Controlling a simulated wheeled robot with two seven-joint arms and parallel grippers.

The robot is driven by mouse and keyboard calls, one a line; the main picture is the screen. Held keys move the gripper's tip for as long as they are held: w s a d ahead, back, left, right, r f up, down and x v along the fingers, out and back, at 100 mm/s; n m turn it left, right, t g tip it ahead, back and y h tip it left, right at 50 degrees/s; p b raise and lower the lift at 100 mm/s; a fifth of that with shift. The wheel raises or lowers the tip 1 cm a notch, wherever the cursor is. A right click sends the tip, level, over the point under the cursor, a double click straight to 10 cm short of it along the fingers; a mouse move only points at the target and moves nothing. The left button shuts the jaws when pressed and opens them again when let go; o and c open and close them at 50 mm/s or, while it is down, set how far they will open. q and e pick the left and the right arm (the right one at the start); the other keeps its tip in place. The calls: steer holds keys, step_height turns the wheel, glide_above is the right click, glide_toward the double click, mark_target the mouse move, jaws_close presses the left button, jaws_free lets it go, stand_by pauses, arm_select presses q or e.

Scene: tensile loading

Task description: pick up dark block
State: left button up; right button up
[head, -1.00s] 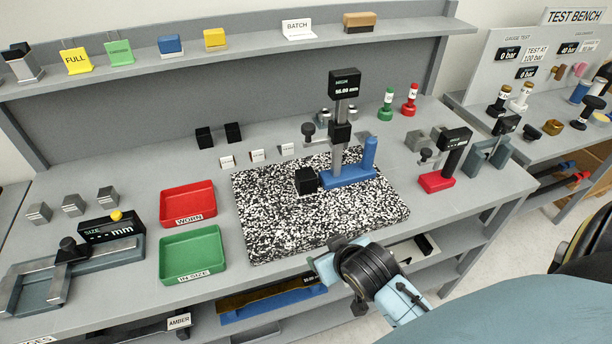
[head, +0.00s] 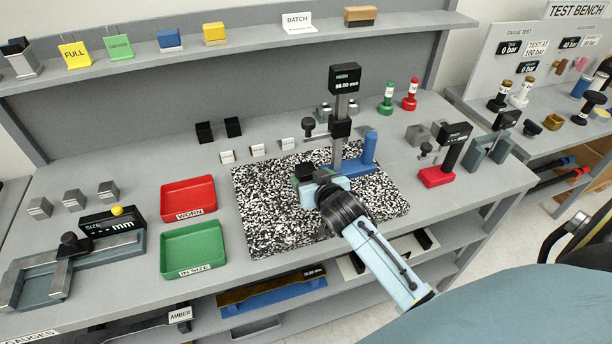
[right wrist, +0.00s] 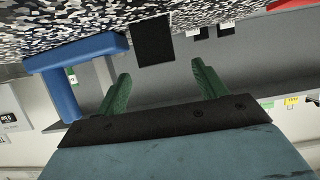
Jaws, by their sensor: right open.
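The dark block (head: 303,184) sits on the black-and-white speckled plate, to the left of the blue base of the height gauge (head: 359,166). My right gripper (head: 309,176) is over the plate by the block and partly covers it in the head view. In the right wrist view my green fingers (right wrist: 160,74) are apart with nothing between them. The dark block (right wrist: 152,42) shows just past the fingertips. My left gripper is not in view.
The speckled plate (head: 265,215) lies mid-bench. Red (head: 188,188) and green (head: 193,240) trays stand at its left. Two black blocks (head: 204,133) (head: 233,128) stand behind. A smaller red-based gauge (head: 437,176) stands at the right.

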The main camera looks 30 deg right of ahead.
mark_target(306, 169)
steer(key=shift+d+x, duration=0.2)
steer(key=shift+x, duration=2.85)
steer(key=shift+r, duration=0.15)
steer(key=shift+c, duration=0.4)
steer(key=c, duration=1.4)
steer(key=shift+r, duration=0.1)
steer(key=shift+c, duration=0.2)
